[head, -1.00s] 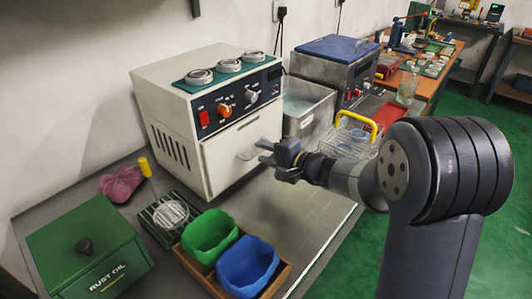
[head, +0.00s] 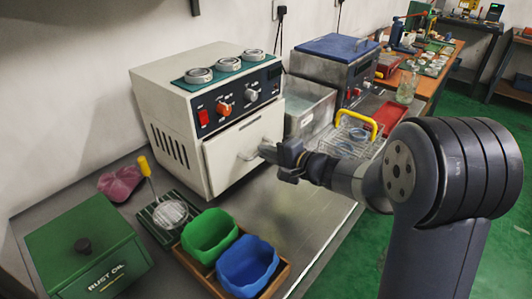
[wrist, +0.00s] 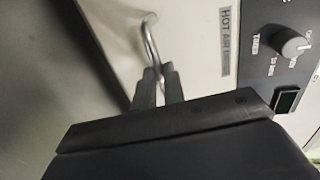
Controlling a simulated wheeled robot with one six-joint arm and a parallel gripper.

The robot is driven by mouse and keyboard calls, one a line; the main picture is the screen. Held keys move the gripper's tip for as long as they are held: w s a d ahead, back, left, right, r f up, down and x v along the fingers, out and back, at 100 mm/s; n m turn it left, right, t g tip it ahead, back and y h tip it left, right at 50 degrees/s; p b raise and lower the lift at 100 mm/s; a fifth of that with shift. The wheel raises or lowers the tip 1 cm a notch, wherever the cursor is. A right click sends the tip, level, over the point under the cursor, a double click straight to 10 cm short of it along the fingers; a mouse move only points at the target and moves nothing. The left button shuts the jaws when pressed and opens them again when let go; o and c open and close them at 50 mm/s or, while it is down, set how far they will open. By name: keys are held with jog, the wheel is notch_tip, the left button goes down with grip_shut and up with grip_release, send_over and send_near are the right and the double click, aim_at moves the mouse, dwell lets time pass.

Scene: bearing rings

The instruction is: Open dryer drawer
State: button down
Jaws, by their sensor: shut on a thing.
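The dryer (head: 180,110) is a cream box with a dark control panel, standing on the metal bench in the head view. Its drawer front (head: 236,148) is below the panel and looks flush with the body. A metal bar handle (head: 247,154) sticks out from it. My gripper (head: 268,152) is at the handle's right end. In the wrist view the handle (wrist: 150,40) runs down between my gripper's two fingers (wrist: 158,80), which are shut on it. The lower end of the handle is hidden by the fingers.
A green bin (head: 209,232) and a blue bin (head: 247,265) sit in a wooden tray in front of the dryer. A green rust oil box (head: 85,245) is at the left. A wire basket with a yellow handle (head: 358,122) is at the right. Bare bench lies below my gripper.

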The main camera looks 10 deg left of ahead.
jog(key=f+b+v, duration=0.2)
jog(key=b+v, duration=0.1)
jog(key=v, duration=0.6)
jog(key=f+b+v, duration=0.1)
jog(key=b+v, duration=0.2)
jog(key=v, duration=0.6)
jog(key=shift+s+d+f, duration=0.35)
jog(key=shift+s+d, duration=0.05)
jog(key=shift+d, duration=0.05)
jog(key=c, duration=1.5)
grip_release()
jog(key=p+v, duration=0.1)
jog(key=v, duration=0.9)
jog(key=shift+s+d, duration=0.25)
jog(key=shift+d, duration=0.05)
jog(key=shift+a+r, duration=0.1)
jog(key=shift+r, duration=0.05)
jog(key=x, duration=1.1)
jog(key=shift+b, duration=0.45)
